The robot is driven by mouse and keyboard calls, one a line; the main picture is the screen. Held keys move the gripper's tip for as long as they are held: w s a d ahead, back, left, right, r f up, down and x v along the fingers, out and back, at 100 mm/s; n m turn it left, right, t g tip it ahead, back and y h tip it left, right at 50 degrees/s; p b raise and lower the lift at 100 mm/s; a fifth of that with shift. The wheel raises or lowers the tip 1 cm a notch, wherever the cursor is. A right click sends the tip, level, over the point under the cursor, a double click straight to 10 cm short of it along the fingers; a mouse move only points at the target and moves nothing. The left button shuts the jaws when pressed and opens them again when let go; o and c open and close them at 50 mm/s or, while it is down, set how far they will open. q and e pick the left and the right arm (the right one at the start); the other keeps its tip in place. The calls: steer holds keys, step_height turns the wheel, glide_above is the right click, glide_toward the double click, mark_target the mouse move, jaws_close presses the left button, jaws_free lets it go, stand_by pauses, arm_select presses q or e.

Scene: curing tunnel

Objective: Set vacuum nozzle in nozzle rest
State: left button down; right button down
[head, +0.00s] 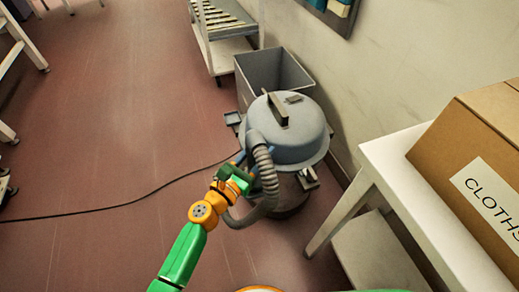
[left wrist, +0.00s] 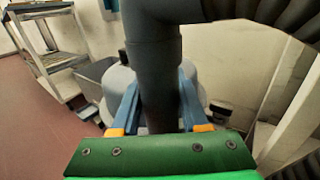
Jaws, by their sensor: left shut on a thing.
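My left gripper (head: 254,161) is at the left side of the grey vacuum cleaner (head: 290,130). In the left wrist view, its two blue fingers (left wrist: 157,108) are shut on the dark grey tube of the vacuum nozzle (left wrist: 157,70), one finger on each side. The tube stands roughly upright there, and its lower end is hidden behind the green gripper body. A ribbed grey hose (head: 266,170) curves down beside the gripper; ribbed hose (left wrist: 285,15) also shows at the top right of the wrist view. I cannot clearly pick out the nozzle rest. My right gripper is not in view.
A grey open bin (head: 270,72) stands behind the vacuum, near a wheeled rack (head: 222,45). A white table (head: 390,160) with a cardboard box marked CLOTHS (head: 480,140) is on the right. A black cable (head: 130,203) crosses the open red floor (head: 110,120) on the left.

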mark_target(250, 165)
arm_select(q)
steer(key=shift+f+b, duration=0.6)
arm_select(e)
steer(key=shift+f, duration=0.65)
arm_select(q)
steer(key=shift+c, duration=1.7)
jaws_free()
steer(key=v, duration=0.3)
steer(key=shift+s+a+p, duration=0.1)
steer(key=shift+s+p, duration=0.05)
steer(key=shift+p, duration=0.15)
steer(key=v, duration=0.3)
steer(key=shift+a, duration=0.1)
steer(key=shift+s+a, duration=0.15)
steer(key=shift+s, duration=0.1)
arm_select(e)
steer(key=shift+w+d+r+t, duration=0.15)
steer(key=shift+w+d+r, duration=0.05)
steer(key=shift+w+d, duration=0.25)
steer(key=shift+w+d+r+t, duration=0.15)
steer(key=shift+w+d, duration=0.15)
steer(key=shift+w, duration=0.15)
